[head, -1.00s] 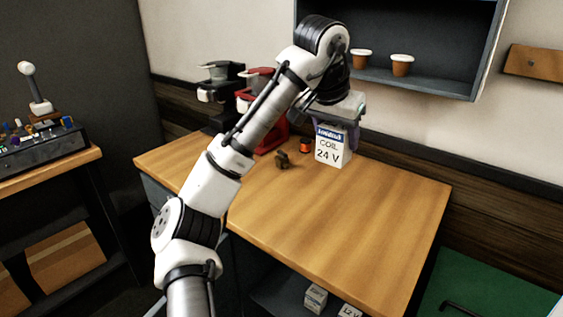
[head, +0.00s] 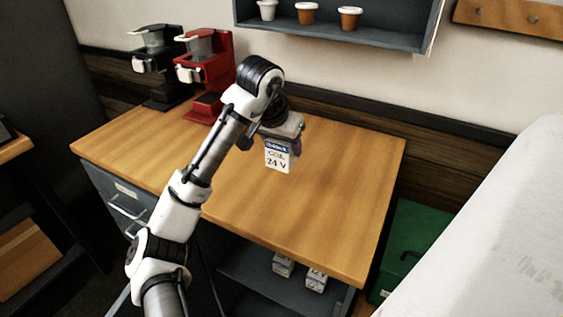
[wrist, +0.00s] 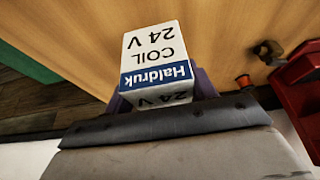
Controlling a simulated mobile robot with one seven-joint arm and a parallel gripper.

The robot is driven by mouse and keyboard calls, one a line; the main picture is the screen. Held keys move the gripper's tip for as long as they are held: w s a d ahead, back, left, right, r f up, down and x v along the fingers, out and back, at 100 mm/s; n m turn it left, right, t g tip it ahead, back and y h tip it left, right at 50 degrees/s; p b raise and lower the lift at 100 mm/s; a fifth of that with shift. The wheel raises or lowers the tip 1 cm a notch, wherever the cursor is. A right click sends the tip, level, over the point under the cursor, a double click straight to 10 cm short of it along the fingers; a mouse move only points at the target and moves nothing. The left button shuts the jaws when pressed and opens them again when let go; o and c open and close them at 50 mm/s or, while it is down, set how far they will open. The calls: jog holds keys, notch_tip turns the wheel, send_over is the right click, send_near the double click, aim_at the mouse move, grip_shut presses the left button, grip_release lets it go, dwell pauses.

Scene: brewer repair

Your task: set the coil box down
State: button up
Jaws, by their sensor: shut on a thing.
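The coil box (head: 278,156) is white with a blue band and reads "COIL 24 V". My gripper (head: 280,135) is shut on its top end and holds it upright over the wooden bench top (head: 330,200). In the head view I cannot tell how large the gap under the box is. In the wrist view the coil box (wrist: 156,60) shows upside down between the purple fingers (wrist: 160,92), with the wood behind it.
A red brewer (head: 208,75) and a black brewer (head: 155,60) stand at the back left. Several cups sit on the wall shelf (head: 330,35). More boxes (head: 284,264) lie on the lower shelf. A large white surface (head: 490,230) fills the right. The bench front is clear.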

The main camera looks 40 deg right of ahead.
aim_at(276, 149)
jog(key=shift+f, duration=3.1)
jog(key=shift+f, duration=0.2)
jog(key=o, duration=1.1)
jog(key=shift+r, duration=0.1)
jog(key=v, duration=1.2)
jog(key=shift+r+b, duration=0.1)
jog(key=shift+b, duration=0.3)
